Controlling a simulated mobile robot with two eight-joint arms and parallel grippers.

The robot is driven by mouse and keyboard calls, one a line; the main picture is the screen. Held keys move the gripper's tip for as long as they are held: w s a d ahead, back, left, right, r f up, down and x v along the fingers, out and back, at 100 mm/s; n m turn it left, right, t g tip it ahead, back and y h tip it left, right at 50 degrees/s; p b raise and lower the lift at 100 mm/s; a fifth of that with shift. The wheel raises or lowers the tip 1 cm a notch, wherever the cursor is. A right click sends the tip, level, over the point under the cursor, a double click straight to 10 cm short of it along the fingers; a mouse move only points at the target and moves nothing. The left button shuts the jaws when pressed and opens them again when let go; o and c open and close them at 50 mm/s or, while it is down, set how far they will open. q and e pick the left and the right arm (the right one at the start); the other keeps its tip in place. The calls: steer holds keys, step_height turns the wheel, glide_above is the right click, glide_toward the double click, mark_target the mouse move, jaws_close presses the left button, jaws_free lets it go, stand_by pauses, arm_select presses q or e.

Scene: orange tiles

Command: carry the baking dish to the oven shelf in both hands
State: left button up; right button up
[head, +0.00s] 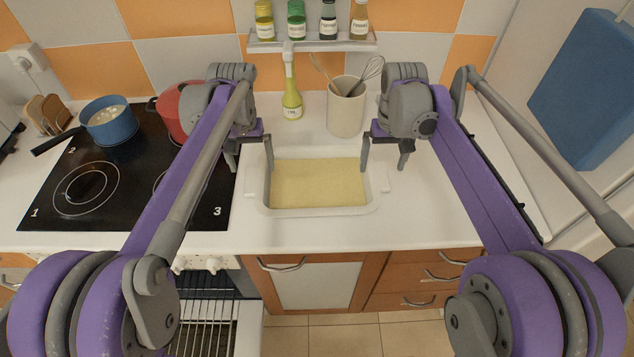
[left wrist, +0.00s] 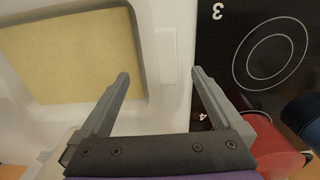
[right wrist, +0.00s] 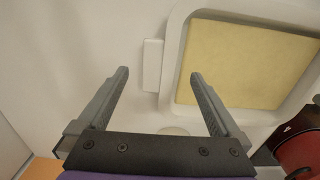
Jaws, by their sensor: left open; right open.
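The white baking dish (head: 318,211), filled with something flat and pale yellow, sits on the counter. It has a small handle at its left and right ends. My left gripper (head: 250,160) is open above the dish's left end; in the left wrist view the handle (left wrist: 164,52) shows between and beyond the fingertips. My right gripper (head: 384,160) is open above the right end; in the right wrist view the other handle (right wrist: 152,64) appears between the fingertips. Neither gripper visibly holds anything. The oven's wire shelf (head: 205,325) shows below the counter at lower left, partly behind my left arm.
The black hob (head: 105,195) lies left of the dish, with a blue pan (head: 110,125) and a red pot (head: 172,115). Behind the dish stand a utensil crock (head: 345,112) and a yellow bottle (head: 291,100). A spice rack (head: 310,45) is above. Counter right of the dish is clear.

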mark_target(254, 178)
arm_select(q)
step_height(254, 178, down, 8)
steer(key=shift+r, duration=0.2)
arm_select(e)
step_height(254, 178, down, 8)
steer(key=shift+r, duration=0.2)
arm_select(q)
steer(key=shift+a, duration=0.1)
jaws_close()
arm_select(e)
steer(key=shift+d, duration=0.1)
jaws_close()
steer(key=shift+d, duration=0.1)
